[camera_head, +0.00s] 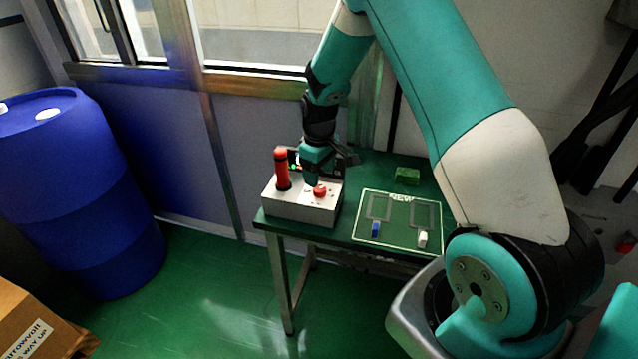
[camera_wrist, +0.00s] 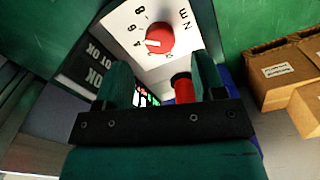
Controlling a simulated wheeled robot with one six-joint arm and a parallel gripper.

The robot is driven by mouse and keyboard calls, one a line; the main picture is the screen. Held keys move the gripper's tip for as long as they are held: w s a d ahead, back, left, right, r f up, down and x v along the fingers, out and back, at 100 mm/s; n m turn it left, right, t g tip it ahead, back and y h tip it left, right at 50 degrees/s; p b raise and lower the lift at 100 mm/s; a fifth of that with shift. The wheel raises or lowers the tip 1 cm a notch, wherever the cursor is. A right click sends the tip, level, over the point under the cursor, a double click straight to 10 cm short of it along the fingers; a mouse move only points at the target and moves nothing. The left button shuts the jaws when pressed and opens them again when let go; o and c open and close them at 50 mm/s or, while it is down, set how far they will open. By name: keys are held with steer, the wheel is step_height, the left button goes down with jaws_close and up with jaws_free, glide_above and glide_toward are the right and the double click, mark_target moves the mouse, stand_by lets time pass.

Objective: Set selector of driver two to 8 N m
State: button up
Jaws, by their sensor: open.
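A red selector knob (camera_wrist: 159,40) sits on a white panel in the wrist view, with a dial scale reading 4, 6, 8 and N m. Its white mark faces left, apparently toward the 4. In the head view the red knob (camera_head: 320,191) is on top of a white box (camera_head: 300,207). My gripper (camera_head: 313,178) is over the box, close to the knob. In the wrist view my gripper (camera_wrist: 163,74) has its two fingers apart, with the knob beyond the gap and nothing clearly between them. I cannot tell which driver this selector belongs to.
A red upright cylinder (camera_head: 281,168) stands on the box beside my gripper. A green mat (camera_head: 398,238) with a blue block (camera_head: 376,229) and a white block (camera_head: 423,239) lies to the right. A blue barrel (camera_head: 75,190) stands at left.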

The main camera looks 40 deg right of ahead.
mark_target(319, 188)
step_height(319, 188, down, 5)
steer(key=shift+p, duration=0.35)
steer(key=c, duration=0.9)
